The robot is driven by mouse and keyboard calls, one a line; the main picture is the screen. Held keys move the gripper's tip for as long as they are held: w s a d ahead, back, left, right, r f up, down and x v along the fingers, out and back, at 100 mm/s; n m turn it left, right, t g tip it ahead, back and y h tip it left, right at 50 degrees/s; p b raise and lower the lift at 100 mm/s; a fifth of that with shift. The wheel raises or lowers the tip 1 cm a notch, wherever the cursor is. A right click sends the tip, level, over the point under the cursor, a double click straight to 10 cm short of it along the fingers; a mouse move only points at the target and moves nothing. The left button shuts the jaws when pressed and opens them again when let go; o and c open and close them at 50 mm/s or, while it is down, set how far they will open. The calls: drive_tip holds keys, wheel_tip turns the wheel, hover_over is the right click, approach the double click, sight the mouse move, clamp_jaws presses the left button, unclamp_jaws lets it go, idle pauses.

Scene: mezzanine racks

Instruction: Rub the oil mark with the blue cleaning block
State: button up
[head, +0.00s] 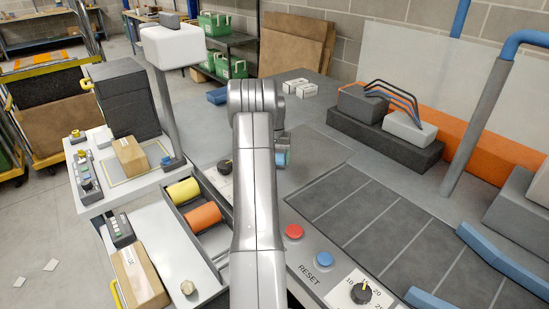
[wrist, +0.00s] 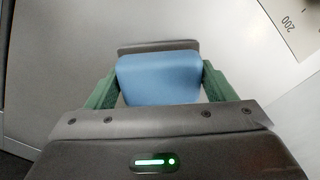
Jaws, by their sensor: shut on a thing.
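The blue cleaning block (wrist: 158,80) sits between the green fingers of my gripper (wrist: 157,88) in the wrist view. The gripper is shut on it, with a finger against each side. A dark grey strip (wrist: 158,46) shows just beyond the block's far edge. A pale grey surface lies under and around the block; I cannot tell whether the block touches it. In the head view my arm hides most of the gripper, and a small blue patch shows right of the arm's end. I cannot make out the oil mark in either view.
A dark segmented panel (head: 392,228) fills the right of the bench, with blue rails at its edge. Red (head: 294,231) and blue (head: 325,259) buttons and a dial (head: 362,292) stand in front. Yellow (head: 183,191) and orange (head: 203,217) rolls and a brown box (head: 129,156) are left.

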sight(297, 153)
drive_tip(key=shift+w+d+r+p, duration=0.1)
drive_tip(key=shift+w+d+p, duration=0.55)
drive_tip(key=shift+d, duration=0.5)
drive_tip(key=shift+w+d+p, duration=0.45)
drive_tip(key=shift+w+d, duration=0.45)
drive_tip(key=shift+d, duration=0.3)
drive_tip(key=shift+w+d+r+p, duration=0.1)
drive_tip(key=shift+w+d+p, duration=0.55)
drive_tip(key=shift+d, duration=0.5)
drive_tip(key=shift+w+d+f+p, duration=0.15)
drive_tip(key=shift+w+d+p, duration=0.1)
drive_tip(key=shift+w+d, duration=0.35)
drive_tip(key=shift+w+d+f+p, duration=0.1)
drive_tip(key=shift+w+d+p, duration=0.2)
drive_tip(key=shift+d, duration=0.4)
drive_tip(key=shift+w+r+p, duration=0.1)
drive_tip(key=shift+r+p, duration=1.4)
drive_tip(key=shift+r, duration=1.5)
wheel_tip(297, 153, up, 3)
drive_tip(key=shift+r+p, duration=0.1)
drive_tip(key=shift+p, duration=0.95)
